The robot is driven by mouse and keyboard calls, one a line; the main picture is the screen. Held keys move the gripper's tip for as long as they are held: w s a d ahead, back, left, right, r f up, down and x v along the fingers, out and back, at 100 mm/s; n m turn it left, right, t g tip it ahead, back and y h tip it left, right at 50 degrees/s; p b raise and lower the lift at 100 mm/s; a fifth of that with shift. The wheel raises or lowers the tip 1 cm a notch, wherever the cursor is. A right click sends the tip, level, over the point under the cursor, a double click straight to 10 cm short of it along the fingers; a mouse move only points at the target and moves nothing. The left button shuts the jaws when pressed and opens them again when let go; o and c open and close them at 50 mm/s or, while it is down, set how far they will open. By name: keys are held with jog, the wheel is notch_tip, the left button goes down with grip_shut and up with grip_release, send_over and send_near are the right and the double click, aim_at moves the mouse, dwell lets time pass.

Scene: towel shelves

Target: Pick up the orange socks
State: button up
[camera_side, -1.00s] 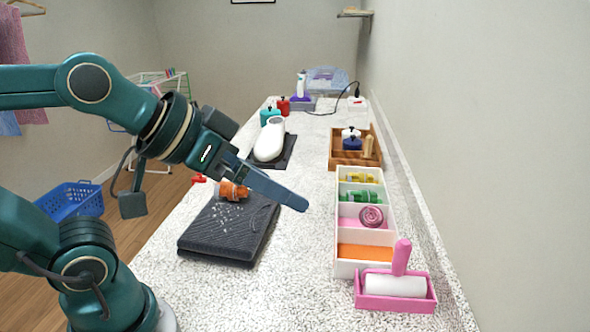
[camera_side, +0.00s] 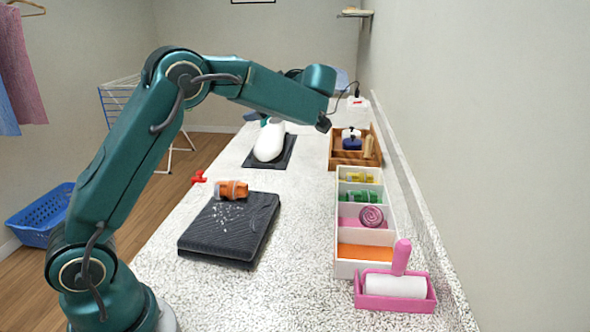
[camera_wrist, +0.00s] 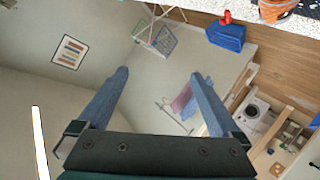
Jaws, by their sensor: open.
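The orange socks (camera_side: 231,190) are a rolled bundle with a grey part at the left end. In the side view they sit at the far edge of a folded dark towel (camera_side: 228,230) with white specks on it. Part of an orange thing, likely the same socks (camera_wrist: 276,10), shows at the top right of the wrist view. My gripper (camera_wrist: 160,75) is open and empty, its two blue fingers apart with only the room behind them. In the side view my wrist is raised, up and right of the socks, and the fingers are hidden.
A white divided box (camera_side: 343,222) with rolled items and an orange-floored compartment stands at the right. A pink tray (camera_side: 397,303) with a lint roller is in front of it. A wooden box (camera_side: 345,158) and an iron (camera_side: 270,140) stand farther back.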

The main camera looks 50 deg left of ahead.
aim_at(245, 190)
jog(key=s+f+g, duration=0.2)
jog(key=f, duration=0.4)
jog(key=s+d+f+g, duration=0.1)
jog(key=s+f+g, duration=0.1)
jog(key=f, duration=0.4)
jog(key=s+f+g+h, duration=0.1)
jog(key=f+g, duration=0.2)
jog(key=f, duration=0.3)
jog(key=shift+s+d+f, duration=0.15)
jog(key=shift+s+d, duration=0.25)
jog(key=shift+x, duration=2.5)
jog(key=shift+s, duration=0.1)
jog(key=c, duration=1.5)
